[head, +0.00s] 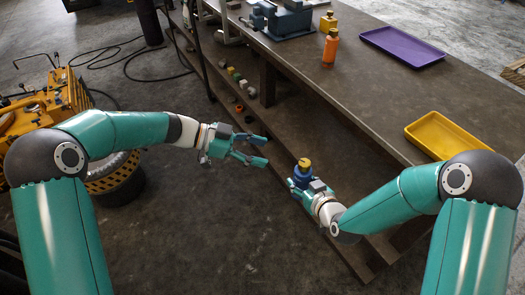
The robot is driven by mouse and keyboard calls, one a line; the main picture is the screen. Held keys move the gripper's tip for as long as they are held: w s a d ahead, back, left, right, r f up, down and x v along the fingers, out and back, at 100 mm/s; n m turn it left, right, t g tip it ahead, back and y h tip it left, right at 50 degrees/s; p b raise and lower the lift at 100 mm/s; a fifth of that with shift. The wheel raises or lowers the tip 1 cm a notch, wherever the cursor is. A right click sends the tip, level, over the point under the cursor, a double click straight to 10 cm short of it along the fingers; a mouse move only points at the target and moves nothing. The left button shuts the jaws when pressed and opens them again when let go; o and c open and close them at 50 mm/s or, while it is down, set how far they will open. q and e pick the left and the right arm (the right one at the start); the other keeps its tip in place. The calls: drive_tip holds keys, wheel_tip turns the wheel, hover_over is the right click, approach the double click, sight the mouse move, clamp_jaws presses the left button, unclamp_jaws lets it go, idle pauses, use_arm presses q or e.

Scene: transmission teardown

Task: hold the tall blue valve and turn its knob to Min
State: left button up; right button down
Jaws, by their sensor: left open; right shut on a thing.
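The blue valve (299,180) is in the head view, right of the middle, with a yellow knob (304,164) on its top. My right gripper (304,183) is shut on the valve's blue body and holds it off the table, in front of the bench edge. The valve looks roughly upright. Its lower part is partly hidden by the gripper, and any Min mark on the knob is too small to read. My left gripper (262,150) is open and empty. It is left of the valve and a little apart from it, its fingers pointing right.
The workbench (360,97) carries an orange bottle (330,47), a yellow-capped item (328,21), a blue-grey vise (283,18), a purple tray (403,46) and a yellow tray (441,137). Small parts lie on the lower shelf (258,110). Yellow machinery (40,105) stands at left.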

use_arm(q)
drive_tip(key=w+v, duration=0.1)
drive_tip(key=v, duration=0.9)
drive_tip(key=shift+s+a, duration=0.3)
drive_tip(key=shift+s, duration=0.15)
drive_tip(key=shift+d, duration=0.1)
